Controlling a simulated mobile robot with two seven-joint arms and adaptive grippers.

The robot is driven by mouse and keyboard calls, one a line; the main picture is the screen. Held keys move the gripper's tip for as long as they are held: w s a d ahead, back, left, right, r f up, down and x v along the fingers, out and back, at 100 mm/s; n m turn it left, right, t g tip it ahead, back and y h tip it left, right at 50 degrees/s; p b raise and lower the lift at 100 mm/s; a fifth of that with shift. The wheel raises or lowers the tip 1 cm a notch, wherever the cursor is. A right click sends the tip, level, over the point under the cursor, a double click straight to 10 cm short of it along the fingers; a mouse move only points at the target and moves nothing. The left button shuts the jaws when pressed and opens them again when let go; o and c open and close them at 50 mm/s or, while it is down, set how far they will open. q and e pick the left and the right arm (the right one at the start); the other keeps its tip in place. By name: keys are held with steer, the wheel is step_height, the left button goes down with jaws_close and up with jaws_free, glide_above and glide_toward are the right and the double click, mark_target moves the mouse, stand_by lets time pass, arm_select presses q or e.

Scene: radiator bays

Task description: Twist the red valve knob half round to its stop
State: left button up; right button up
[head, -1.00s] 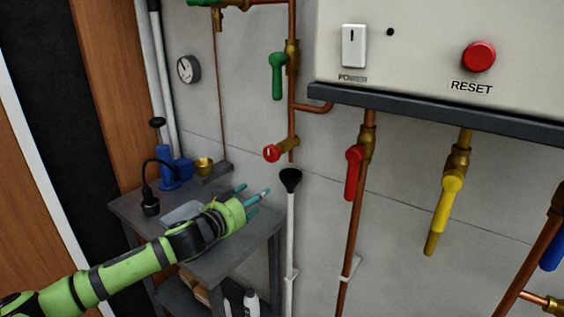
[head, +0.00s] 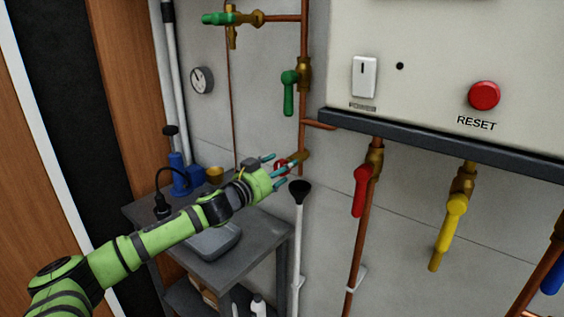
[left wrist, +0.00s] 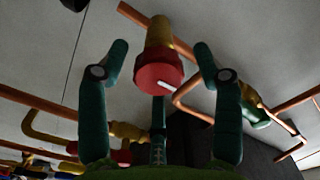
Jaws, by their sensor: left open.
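The red valve knob (head: 280,165) sits on a short brass stem on the copper pipe, partly hidden by my gripper in the head view. In the left wrist view the red knob (left wrist: 157,74) is round with a white mark pointing to the lower right, on a brass body (left wrist: 159,32). My left gripper (head: 281,167) is open, with its teal fingers on either side of the knob; it also shows in the left wrist view (left wrist: 160,62). I see gaps between the fingers and the knob there. My right gripper is not in view.
A grey workbench (head: 262,243) with a blue jack (head: 180,178) is below. A green lever (head: 289,92) hangs above, and a red lever (head: 361,190) hangs to the right. A control box (head: 440,60) is at upper right.

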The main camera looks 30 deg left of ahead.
arm_select(q)
steer(key=shift+w, duration=0.45)
steer(key=shift+d, duration=0.1)
steer(key=c, duration=1.2)
steer(key=shift+o, duration=0.2)
